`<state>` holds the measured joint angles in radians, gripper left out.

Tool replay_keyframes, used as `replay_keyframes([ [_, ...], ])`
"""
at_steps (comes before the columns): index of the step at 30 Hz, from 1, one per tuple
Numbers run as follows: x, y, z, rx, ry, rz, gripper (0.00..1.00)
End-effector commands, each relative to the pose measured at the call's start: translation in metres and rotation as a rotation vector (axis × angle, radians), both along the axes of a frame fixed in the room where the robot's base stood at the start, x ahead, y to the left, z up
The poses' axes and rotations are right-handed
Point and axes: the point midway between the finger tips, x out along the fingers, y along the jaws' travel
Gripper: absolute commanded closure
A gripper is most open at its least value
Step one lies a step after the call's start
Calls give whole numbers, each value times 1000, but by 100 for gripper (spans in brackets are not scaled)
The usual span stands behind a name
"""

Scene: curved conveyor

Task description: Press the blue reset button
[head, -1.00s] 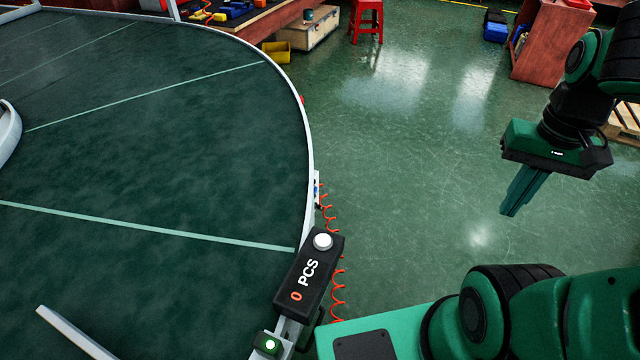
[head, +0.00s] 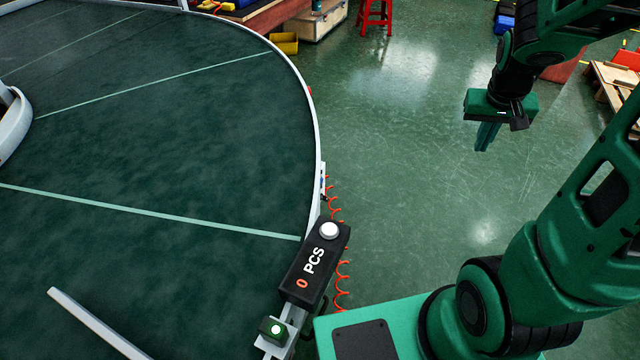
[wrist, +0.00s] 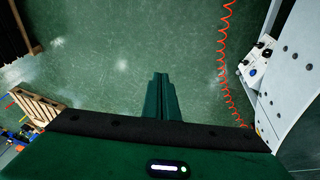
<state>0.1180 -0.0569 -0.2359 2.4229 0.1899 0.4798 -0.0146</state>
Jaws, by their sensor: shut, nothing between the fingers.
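The blue reset button (wrist: 253,72) is a small blue spot on a light control panel (wrist: 257,60) fixed to the conveyor's outer side, at the right of the wrist view. In the head view the panel is seen edge-on at the conveyor rim, with a small blue spot (head: 322,182) on it. My gripper (head: 484,149) is shut and empty, over open floor to the right of the panel and clearly apart from it. In the wrist view the closed fingers (wrist: 160,78) point away from the camera, left of the panel and the button.
The curved conveyor (head: 180,130) fills the left. A coiled orange cable (wrist: 224,70) hangs between my fingers and the panel. Floor around my gripper is clear.

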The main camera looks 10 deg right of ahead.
Motion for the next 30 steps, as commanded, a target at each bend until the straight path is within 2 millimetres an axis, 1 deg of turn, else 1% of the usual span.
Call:
replay_keyframes([
  [1,17,-3,-10,-21,-8,17,100],
  [6,75,-13,-36,-99,-72,73,100],
  [12,140,-16,-72,-185,-150,152,100],
  [14,158,-15,-84,-208,-175,178,100],
  [15,170,-14,-92,-224,-192,195,100],
  [21,225,-4,-135,-295,-277,292,100],
  [26,261,11,-173,-343,-347,375,100],
  [30,287,28,-208,-377,-413,453,100],
])
